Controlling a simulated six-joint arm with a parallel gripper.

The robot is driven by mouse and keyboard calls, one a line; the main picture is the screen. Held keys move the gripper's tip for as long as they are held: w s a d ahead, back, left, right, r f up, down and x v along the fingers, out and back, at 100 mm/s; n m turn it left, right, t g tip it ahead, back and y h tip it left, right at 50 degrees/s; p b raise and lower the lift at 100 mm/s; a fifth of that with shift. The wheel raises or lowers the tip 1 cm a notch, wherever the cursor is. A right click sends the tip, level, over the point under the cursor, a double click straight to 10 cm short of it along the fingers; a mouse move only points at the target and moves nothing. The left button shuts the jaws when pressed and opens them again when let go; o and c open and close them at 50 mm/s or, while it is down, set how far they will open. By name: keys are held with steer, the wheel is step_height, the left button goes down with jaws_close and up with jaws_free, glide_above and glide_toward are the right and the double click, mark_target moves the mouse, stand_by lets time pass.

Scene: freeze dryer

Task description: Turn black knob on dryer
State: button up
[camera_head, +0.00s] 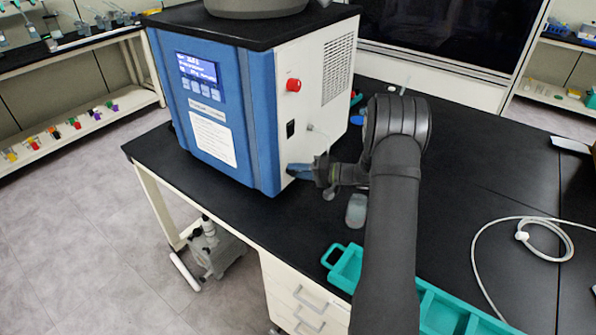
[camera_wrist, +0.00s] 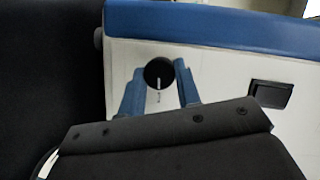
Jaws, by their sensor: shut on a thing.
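The freeze dryer (camera_head: 262,110) is a blue and white box with a black top, standing on the black bench. Its black knob (camera_wrist: 158,73) shows in the wrist view as a round dial with a white line, on the white side panel. My gripper (camera_wrist: 157,80) has its two blue fingers on either side of the knob and is shut on it. In the head view my gripper (camera_head: 297,171) is at the lower part of the dryer's side panel, and the knob is hidden there behind the fingers.
A black switch (camera_wrist: 271,94) is right of the knob in the wrist view. A red button (camera_head: 293,85) sits higher on the side panel. A clear container (camera_head: 356,210) and a teal tray (camera_head: 345,268) are on the bench near my arm. A white cable (camera_head: 556,250) lies at the right.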

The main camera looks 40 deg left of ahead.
steer(key=shift+m, duration=0.5)
steer(key=shift+w, duration=0.1)
steer(key=o, duration=1)
steer(key=shift+c, duration=0.2)
steer(key=v, duration=1.7)
steer(key=shift+d+f, duration=0.25)
steer(key=shift+f, duration=0.1)
steer(key=shift+w+a, duration=0.1)
steer(key=x, duration=1.7)
steer(key=shift+a+r, duration=0.15)
steer(key=shift+r, duration=0.2)
